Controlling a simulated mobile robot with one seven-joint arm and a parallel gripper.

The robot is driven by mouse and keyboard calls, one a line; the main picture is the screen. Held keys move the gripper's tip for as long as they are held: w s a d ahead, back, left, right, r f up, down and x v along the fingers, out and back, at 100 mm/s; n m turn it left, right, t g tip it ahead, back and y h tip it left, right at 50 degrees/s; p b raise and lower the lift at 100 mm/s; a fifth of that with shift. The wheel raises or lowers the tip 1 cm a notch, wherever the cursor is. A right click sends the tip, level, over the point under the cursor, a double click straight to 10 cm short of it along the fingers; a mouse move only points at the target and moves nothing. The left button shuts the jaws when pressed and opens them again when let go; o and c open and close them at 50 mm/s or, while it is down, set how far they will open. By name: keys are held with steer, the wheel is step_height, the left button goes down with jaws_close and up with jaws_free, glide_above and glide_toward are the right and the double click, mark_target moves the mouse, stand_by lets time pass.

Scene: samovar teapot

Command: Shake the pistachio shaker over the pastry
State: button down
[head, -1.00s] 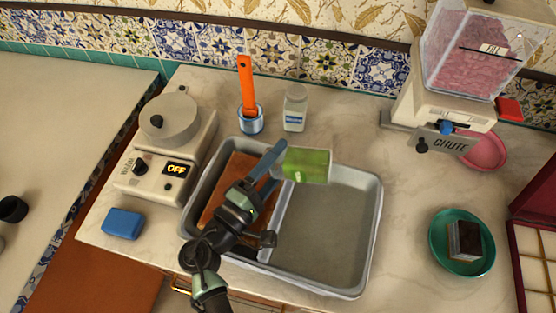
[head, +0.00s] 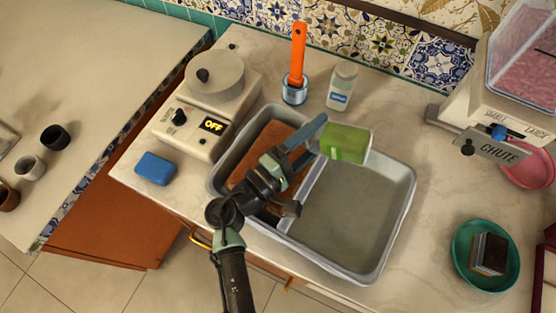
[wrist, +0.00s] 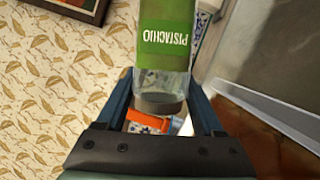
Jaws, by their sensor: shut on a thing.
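The pistachio shaker (head: 347,144) has a green label and lies roughly on its side in the head view. My gripper (head: 314,140) is shut on it and holds it above the back part of the metal tray (head: 411,195). In the wrist view the shaker (wrist: 166,40) sits between my two blue fingers (wrist: 160,108), its label upside down and its grey end at the fingers. A flat brown slab (head: 262,150), apparently the pastry, lies in the tray's left part, partly hidden by my arm. The shaker appears right of the slab, over the tray's bare part.
A warmer reading OFF (head: 190,125) stands left, with a blue sponge (head: 155,168) in front. A brush in a cup (head: 296,88) and a white-capped jar (head: 342,87) stand behind the tray. Right are a chute dispenser (head: 495,130) and a green plate (head: 462,272) bearing a dark block.

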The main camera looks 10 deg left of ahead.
step_height(320, 180, up, 3)
steer(key=shift+f+p, duration=0.1)
steer(key=shift+p, duration=1.05)
step_height(320, 180, down, 3)
steer(key=b, duration=0.2)
steer(key=shift+b, duration=0.4)
steer(key=shift+b, duration=0.4)
steer(key=shift+w+a+b, duration=0.4)
steer(key=shift+w+a, duration=0.05)
steer(key=shift+a, duration=0.6)
steer(key=shift+w+a+b, duration=0.45)
steer(key=shift+a, duration=0.65)
steer(key=shift+w+a+b, duration=0.4)
steer(key=shift+w+a, duration=0.05)
steer(key=shift+a, duration=0.6)
